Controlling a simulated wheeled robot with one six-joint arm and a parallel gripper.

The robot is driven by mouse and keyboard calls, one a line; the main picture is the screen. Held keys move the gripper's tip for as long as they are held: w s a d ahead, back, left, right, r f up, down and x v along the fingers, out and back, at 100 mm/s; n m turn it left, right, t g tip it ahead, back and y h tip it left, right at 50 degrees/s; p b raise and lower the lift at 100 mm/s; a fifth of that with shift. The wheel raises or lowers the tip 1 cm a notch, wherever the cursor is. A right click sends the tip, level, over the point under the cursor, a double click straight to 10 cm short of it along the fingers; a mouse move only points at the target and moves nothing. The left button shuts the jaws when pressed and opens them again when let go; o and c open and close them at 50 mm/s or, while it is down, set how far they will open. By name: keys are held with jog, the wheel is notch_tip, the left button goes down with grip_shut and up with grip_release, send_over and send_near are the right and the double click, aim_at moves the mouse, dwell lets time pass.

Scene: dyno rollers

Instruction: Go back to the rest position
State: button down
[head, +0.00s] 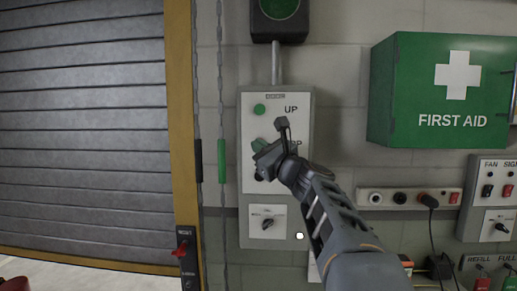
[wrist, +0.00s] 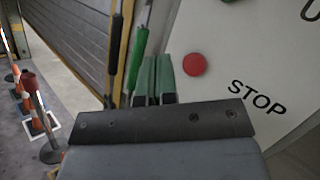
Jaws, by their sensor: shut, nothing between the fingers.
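My gripper (head: 259,146) is in front of the pale control panel (head: 278,102) on the wall, at the height of a label partly hidden by my arm. In the wrist view its two green fingers (wrist: 155,75) are close together with nothing between them. They are beside the red button (wrist: 195,64) marked STOP. I cannot tell whether they touch the panel. The green UP button (head: 260,110) is above my gripper. A rotary switch (head: 267,222) is below it.
A grey roller shutter (head: 80,110) with a yellow frame (head: 183,110) stands left. Chains with a green sleeve (head: 221,160) hang beside the panel. A green first aid box (head: 440,90) juts out on the right, above a socket strip (head: 385,198). Cones (wrist: 36,125) stand on the floor.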

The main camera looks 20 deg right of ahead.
jog(key=shift+s+a, duration=0.2)
jog(key=shift+s, duration=0.1)
dwell(0.4)
jog(key=s+a+f+n+g, duration=0.15)
jog(key=f+n+g, duration=0.25)
jog(key=f+n, duration=0.45)
jog(key=s+a+f+n+g, duration=0.1)
jog(key=a+f+n+g, duration=0.3)
jog(key=f, duration=0.7)
jog(key=s+a+f+n+g+h, duration=0.2)
jog(key=s+f+n+g, duration=0.2)
jog(key=s+f+n, duration=0.3)
jog(key=s+a+f+n+g+h, duration=0.2)
jog(key=s+f+n+g+h, duration=0.1)
jog(key=s+f+n, duration=0.5)
jog(key=shift+s+a+f+g, duration=0.3)
jog(key=shift+s+f+g, duration=0.7)
jog(key=shift+f, duration=1.2)
